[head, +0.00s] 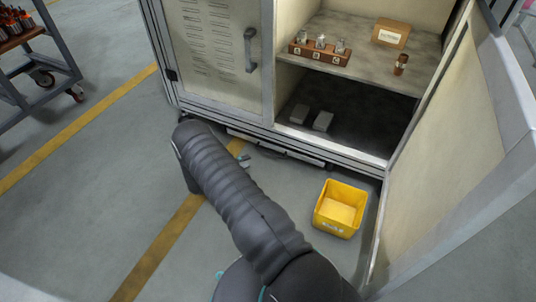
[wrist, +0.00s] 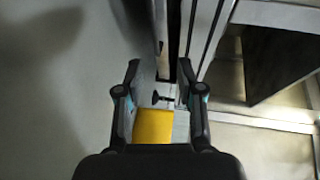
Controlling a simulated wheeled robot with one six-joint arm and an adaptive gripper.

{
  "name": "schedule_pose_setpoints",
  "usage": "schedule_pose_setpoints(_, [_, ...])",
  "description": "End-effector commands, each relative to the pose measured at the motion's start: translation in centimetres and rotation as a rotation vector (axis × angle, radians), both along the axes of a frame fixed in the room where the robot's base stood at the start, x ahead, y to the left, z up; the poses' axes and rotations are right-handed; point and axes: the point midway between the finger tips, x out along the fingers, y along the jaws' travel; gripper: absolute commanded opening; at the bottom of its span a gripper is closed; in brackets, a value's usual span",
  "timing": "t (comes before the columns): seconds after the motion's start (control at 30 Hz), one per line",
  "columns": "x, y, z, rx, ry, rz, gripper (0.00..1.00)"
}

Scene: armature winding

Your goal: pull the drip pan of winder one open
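A pale cabinet (head: 300,128), apparently winder one, stands ahead with its left door shut and its right side open. A long, low grey front under its bottom edge (head: 275,147) looks like the drip pan; it appears closed, though my arm hides part of it. My gripper is mostly hidden behind my arm in the head view, low at the cabinet's base. In the wrist view my gripper (wrist: 158,75) is open, its fingers apart. A small dark knob-like part (wrist: 160,97) and a pale strip show between the fingers. I cannot tell whether they touch anything.
Shelves hold a brown rack (head: 320,52) and a small box (head: 390,33). A cart (head: 35,60) stands far left. Floor at left is clear.

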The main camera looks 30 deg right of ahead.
Motion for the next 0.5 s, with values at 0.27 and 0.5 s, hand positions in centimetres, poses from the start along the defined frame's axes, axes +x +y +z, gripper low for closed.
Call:
schedule_pose_setpoints(0.27, [0.0, -1.2, -1.5, -0.014, 0.036, 0.021, 0.37])
schedule_pose_setpoints(0.5, [0.4, -5.3, -2.3, -0.013, 0.036, 0.018, 0.37])
